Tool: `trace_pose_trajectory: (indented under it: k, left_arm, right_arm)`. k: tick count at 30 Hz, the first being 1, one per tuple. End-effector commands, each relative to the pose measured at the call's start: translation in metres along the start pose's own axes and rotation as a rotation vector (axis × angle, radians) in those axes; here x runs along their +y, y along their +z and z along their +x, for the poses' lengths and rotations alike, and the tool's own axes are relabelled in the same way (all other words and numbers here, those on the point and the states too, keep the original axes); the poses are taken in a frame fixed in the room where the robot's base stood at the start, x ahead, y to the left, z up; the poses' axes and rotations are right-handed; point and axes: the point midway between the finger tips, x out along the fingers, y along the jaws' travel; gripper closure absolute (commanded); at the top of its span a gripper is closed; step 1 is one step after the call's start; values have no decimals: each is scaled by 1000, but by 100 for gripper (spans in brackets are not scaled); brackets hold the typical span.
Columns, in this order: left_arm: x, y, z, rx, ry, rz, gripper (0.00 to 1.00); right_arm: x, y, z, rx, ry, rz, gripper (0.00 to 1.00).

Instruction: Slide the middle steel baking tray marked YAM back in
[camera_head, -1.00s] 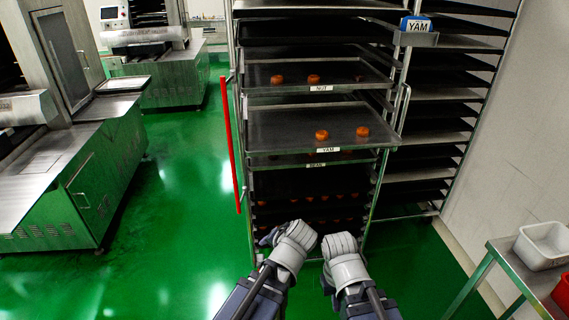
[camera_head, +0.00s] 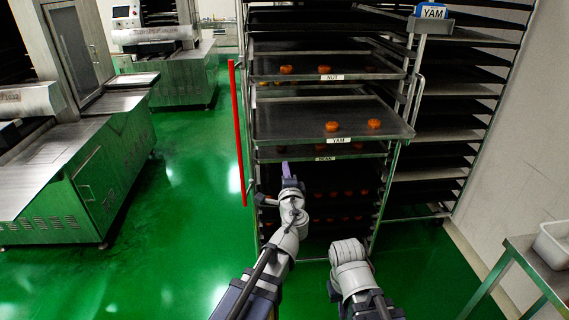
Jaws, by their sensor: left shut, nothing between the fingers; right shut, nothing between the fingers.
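The steel tray marked YAM (camera_head: 300,122) sticks out of the rack toward me, with two orange-brown buns on it. Its white YAM label (camera_head: 339,140) is on the front edge. The NUT tray (camera_head: 300,70) is above it and the BEAN tray (camera_head: 322,158) just below. My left gripper (camera_head: 287,172) is shut and empty, pointing up in front of the rack, below the left part of the YAM tray's front edge; I cannot tell if it touches anything. My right arm's wrist shows lower right of it; its fingers are hidden.
A second rack with dark trays stands to the right. A side table with a white bin (camera_head: 556,243) is at lower right. Green floor is clear at left.

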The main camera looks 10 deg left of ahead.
Motion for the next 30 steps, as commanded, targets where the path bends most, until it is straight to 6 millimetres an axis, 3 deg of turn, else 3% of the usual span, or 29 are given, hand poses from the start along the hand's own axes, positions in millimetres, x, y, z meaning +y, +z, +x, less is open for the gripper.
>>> trace_pose_trajectory:
  k: [6,15,21,30]
  left_arm:
    - [0,-1,50,-4,1,-1,100]
    - [0,0,102,-3,1,-1,100]
    - [0,0,120,-2,1,-2,100]
    - [0,1,124,-2,1,-2,100]
  right_arm:
    - [0,0,0,0,0,0,100]
    - [0,0,0,0,0,0,100]
    - [0,0,0,0,0,0,100]
    - [0,0,0,0,0,0,100]
